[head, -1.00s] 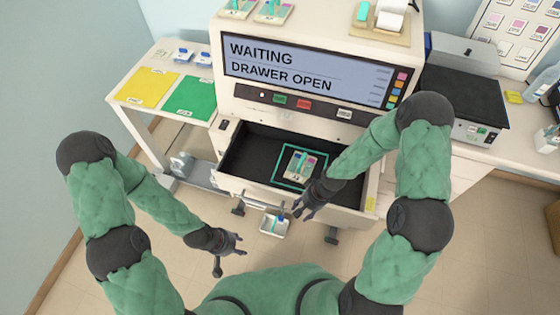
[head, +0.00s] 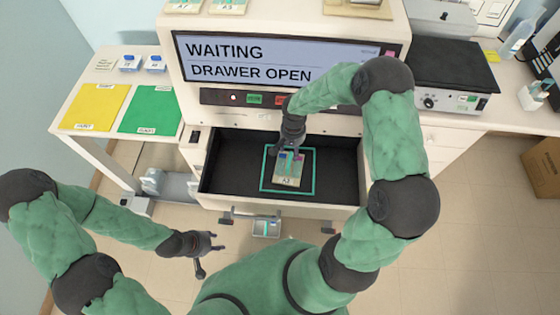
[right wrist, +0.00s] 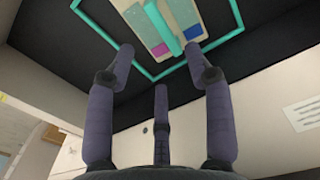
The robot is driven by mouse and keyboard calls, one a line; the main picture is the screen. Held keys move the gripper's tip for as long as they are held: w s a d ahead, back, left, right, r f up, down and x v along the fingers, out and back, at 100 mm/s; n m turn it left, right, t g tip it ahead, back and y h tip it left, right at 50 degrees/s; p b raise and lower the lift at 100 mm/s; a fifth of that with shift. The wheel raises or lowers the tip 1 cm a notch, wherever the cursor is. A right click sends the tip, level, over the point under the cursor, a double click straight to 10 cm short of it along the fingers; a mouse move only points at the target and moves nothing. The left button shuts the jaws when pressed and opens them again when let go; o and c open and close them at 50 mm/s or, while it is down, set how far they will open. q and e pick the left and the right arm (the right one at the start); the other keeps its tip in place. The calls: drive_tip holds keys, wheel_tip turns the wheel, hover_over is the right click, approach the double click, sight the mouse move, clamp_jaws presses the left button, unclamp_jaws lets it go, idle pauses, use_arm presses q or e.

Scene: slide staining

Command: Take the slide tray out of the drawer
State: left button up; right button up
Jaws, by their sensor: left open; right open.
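The slide tray (head: 290,173), a pale tray labelled A3 with coloured slides and a teal handle, lies in the open drawer (head: 230,178) inside a teal outline. My right gripper (head: 290,153) is open over the tray's far end and hides part of it. In the right wrist view the tray (right wrist: 148,15) is beyond the open fingers (right wrist: 165,60), with the teal handle (right wrist: 165,28) between the two upper fingertips. I cannot tell whether the fingers touch it. My left gripper (head: 212,242) is open and empty, in front of the machine at lower left.
The machine's screen (head: 280,62) reads WAITING, DRAWER OPEN. A yellow mat (head: 95,107) and a green mat (head: 150,110) lie on the left table. A black-topped device (head: 450,70) stands at right. Two more trays sit on top of the machine.

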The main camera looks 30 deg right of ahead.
sight(290, 162)
drive_tip(key=shift+w+d, duration=0.1)
drive_tip(key=shift+d, duration=0.05)
drive_tip(key=f+b, duration=0.1)
drive_tip(key=f, duration=0.4)
drive_tip(key=shift+s+f, duration=0.2)
drive_tip(key=f, duration=0.1)
drive_tip(key=f+b, duration=0.1)
drive_tip(key=f, duration=0.3)
drive_tip(key=shift+a, duration=0.25)
clamp_jaws()
